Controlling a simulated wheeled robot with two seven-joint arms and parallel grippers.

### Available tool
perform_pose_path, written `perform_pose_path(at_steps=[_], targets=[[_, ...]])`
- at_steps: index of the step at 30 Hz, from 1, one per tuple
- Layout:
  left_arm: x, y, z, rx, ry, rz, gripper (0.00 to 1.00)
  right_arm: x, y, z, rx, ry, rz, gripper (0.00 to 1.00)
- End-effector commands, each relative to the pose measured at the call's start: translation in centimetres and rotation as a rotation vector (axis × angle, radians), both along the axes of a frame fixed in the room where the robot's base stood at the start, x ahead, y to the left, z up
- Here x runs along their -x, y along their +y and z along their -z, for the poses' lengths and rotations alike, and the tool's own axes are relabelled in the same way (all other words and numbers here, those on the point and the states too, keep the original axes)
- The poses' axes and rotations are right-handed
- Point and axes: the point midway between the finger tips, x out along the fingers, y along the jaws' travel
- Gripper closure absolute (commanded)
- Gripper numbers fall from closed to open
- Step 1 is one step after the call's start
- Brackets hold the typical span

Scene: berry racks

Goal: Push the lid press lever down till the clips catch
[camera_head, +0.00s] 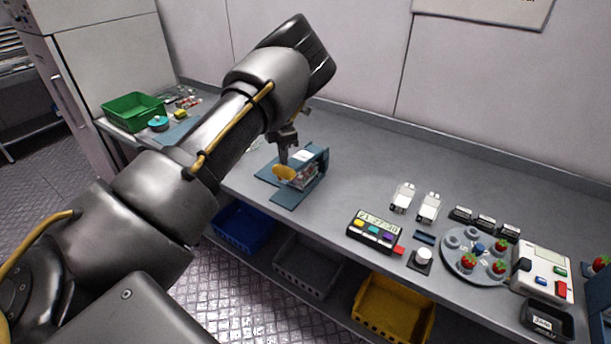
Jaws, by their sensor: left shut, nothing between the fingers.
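The lid press (318,172) is a small dark blue-grey stand on the worktop, left of the middle. A yellow-orange knob (284,172), seemingly the lever's end, shows at the press's left side. My left gripper (284,158) points down directly over the knob, shut and empty. Its tips are at or just above the knob; I cannot tell if they touch. The clips are too small to make out. My right gripper is not in view.
A green basket (133,111) stands at the far left. A timer (375,231), a round tray (458,265) with strawberries and a white scale (541,272) stand to the right. The worktop (345,170) right of the press is clear. Blue, grey and yellow crates sit below.

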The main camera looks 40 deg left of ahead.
Motion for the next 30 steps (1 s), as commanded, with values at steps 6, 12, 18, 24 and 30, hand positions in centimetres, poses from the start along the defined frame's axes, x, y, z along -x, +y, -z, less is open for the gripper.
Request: perform_pose_path(at_steps=[6, 12, 18, 24, 30], targets=[[0.0, 0.0, 0.1, 0.000, 0.000, 0.000, 1.00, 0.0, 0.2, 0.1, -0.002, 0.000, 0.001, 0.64], [0.0, 0.0, 0.7, 0.000, 0.001, 0.000, 1.00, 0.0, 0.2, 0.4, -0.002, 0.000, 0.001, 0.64], [0.0, 0.0, 1.3, 0.000, 0.001, 0.000, 1.00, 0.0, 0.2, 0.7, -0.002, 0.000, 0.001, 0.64], [0.0, 0.0, 1.9, 0.000, 0.000, 0.000, 1.00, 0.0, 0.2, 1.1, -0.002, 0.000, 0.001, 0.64], [0.0, 0.0, 2.5, 0.000, 0.000, 0.000, 1.00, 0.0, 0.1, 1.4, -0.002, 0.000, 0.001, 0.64]])
